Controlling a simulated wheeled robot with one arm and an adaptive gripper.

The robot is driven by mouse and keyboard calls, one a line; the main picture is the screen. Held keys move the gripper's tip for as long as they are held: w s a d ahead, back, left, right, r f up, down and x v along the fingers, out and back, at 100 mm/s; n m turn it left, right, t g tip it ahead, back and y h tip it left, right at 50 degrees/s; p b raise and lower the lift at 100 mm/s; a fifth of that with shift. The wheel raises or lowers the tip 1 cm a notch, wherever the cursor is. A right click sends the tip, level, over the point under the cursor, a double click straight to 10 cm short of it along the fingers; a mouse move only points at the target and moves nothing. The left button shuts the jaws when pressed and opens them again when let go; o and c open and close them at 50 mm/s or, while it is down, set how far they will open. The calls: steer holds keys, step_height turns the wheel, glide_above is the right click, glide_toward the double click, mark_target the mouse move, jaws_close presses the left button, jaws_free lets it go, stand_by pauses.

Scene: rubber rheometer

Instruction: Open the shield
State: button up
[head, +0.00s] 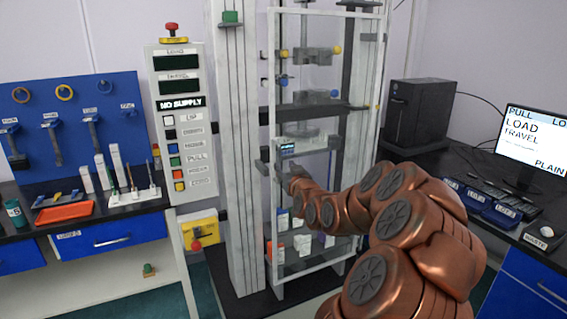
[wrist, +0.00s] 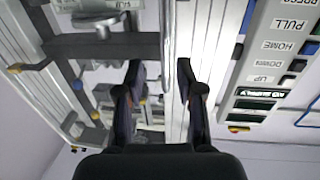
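The shield is a clear panel with a pale frame (head: 271,95) on the front of the tall testing machine (head: 238,150). It stands upright, with the machine's inner parts visible through it. My gripper (head: 284,172) is at the shield's left edge, around mid-height. In the wrist view my gripper (wrist: 161,88) is open, its two dark fingers apart. A slim pale upright bar (wrist: 168,45), apparently the shield's handle or edge, shows between the fingers. Neither finger clearly touches it. My arm hides the shield's lower right part in the head view.
A control panel (head: 180,125) with buttons and a red knob stands left of the machine. A blue tool board (head: 70,110) and a bench with an orange tray (head: 65,212) are farther left. A black box (head: 418,115) and a monitor (head: 535,140) are at right.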

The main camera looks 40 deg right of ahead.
steer(key=shift+x, duration=1.3)
steer(key=shift+r, duration=0.1)
steer(key=c, duration=0.7)
jaws_close()
